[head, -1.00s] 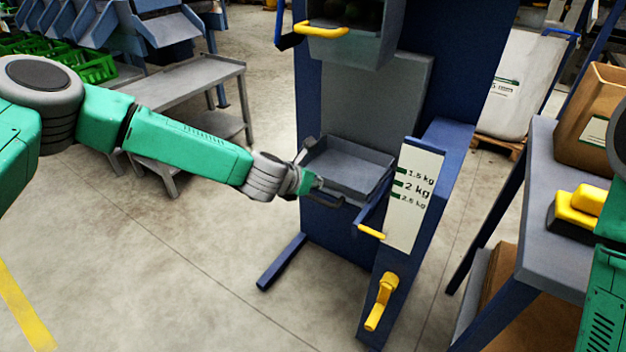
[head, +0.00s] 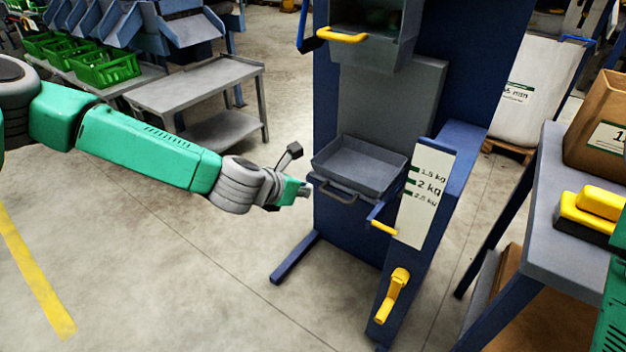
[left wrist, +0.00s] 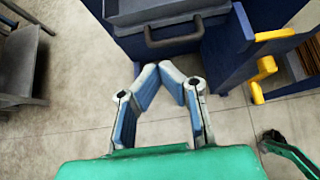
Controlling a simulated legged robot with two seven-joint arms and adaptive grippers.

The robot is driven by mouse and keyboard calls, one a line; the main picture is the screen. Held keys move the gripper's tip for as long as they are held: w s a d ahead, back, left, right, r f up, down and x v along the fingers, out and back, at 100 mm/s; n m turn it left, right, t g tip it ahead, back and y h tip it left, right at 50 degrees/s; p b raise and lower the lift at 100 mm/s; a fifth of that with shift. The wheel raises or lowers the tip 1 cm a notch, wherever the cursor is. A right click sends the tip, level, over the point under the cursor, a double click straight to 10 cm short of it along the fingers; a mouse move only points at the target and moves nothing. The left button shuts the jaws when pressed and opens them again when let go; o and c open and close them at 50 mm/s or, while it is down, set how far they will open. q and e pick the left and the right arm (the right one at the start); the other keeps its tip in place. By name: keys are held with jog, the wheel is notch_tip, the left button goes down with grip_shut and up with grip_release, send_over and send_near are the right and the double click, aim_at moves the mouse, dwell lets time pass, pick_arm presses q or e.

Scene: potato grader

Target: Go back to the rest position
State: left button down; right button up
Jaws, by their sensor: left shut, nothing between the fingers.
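My left gripper (head: 306,190) is at the end of my green arm, just left of the weighing machine's grey tray (head: 358,166). In the left wrist view its two blue-grey fingers (left wrist: 172,72) have their tips together with nothing between them. The tray's dark handle (left wrist: 175,38) lies beyond the fingertips, apart from them. My right gripper is out of view; only a green part of my own body shows at the right edge.
The blue machine carries a scale plate (head: 425,193), a yellow lever (head: 392,293) and a yellow-handled hopper (head: 368,40). A grey side table (head: 195,90) stands back left. A bench (head: 560,200) with a paper bag (head: 600,125) is at right. Floor at front left is clear.

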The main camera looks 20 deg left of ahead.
pick_arm(q)
jog(key=s+d+f+m+g+p, duration=0.1)
jog(key=s+d+f+m+g, duration=0.15)
jog(key=s+f+m, duration=0.5)
jog(key=s+d+f+m+g+p, duration=0.1)
jog(key=s+f+m+g+p, duration=0.2)
jog(key=s+m, duration=0.75)
jog(key=s+a+m+g+y, duration=0.2)
jog(key=s+a+m, duration=0.5)
jog(key=s, duration=0.2)
jog(key=s+a+f+m+g+y+p, duration=0.1)
jog(key=s+a+m, duration=0.6)
jog(key=s, duration=0.3)
jog(key=shift+a+f+g+y, duration=0.25)
jog(key=shift+a+g+y, duration=0.1)
jog(key=shift+a+y, duration=0.1)
